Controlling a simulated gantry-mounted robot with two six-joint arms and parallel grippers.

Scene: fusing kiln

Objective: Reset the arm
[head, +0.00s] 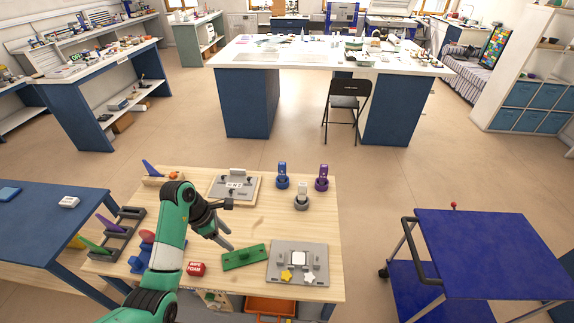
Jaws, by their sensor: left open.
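My left arm is green and reaches up from the bottom left over the wooden table (320,222). My left gripper (228,225) is dark grey and hangs over the middle of the table with its fingers apart and nothing seen between them. It is behind the green plate (243,256) and in front of the grey fixture with small blocks (235,186). My right gripper is not in view.
A blue cart (480,245) stands right.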

